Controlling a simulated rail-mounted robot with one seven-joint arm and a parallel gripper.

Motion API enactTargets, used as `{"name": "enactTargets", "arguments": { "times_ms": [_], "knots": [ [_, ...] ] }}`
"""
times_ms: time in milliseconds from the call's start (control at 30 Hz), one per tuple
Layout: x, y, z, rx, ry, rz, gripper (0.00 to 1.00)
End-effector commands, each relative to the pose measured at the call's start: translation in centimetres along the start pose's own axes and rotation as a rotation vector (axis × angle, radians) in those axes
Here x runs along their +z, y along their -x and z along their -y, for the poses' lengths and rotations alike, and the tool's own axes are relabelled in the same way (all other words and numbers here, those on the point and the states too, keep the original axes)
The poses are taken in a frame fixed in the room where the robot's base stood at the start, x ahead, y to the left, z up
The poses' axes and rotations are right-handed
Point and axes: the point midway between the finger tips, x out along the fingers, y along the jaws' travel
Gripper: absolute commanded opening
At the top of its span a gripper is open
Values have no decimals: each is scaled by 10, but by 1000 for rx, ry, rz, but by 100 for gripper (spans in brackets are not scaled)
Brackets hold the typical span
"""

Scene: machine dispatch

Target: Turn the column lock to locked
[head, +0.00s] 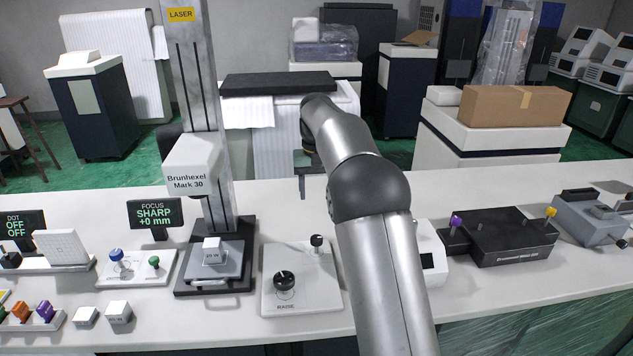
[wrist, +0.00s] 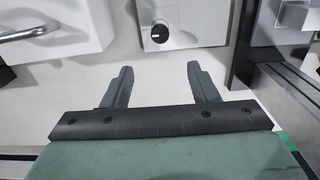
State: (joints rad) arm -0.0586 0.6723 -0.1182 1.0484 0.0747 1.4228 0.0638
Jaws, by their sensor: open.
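The laser column (head: 205,120) rises from a dark base in the head view, carrying a white "Brunhexel Mark 30" head (head: 192,168). To its right is a white control plate (head: 325,290) with a large black knob (head: 285,281) above the label "RAISE" and a small black knob (head: 316,241) behind it. I see no readable lock label. My gripper (head: 303,188) is behind this plate, partly hidden by my arm. In the wrist view my gripper (wrist: 157,82) is open and empty, apart from a black knob (wrist: 158,32) on a white plate ahead of the fingertips.
A stage (head: 212,268) with a small white block stands under the laser head. A plate with blue and green knobs (head: 135,267) is left of it. A black box with purple and yellow knobs (head: 505,240) is to the right. White tabletop (head: 270,205) behind the plate is clear.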

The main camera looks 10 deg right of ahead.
Motion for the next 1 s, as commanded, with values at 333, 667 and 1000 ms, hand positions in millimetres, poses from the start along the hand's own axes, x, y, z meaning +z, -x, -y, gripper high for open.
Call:
{"name": "enactTargets", "arguments": {
  "times_ms": [333,667,1000],
  "knots": [
    [0,24,0,0,0,1,54],
    [2,25,0,-1,1,0,54],
    [121,40,-12,-28,26,-12,54]
  ]
}}
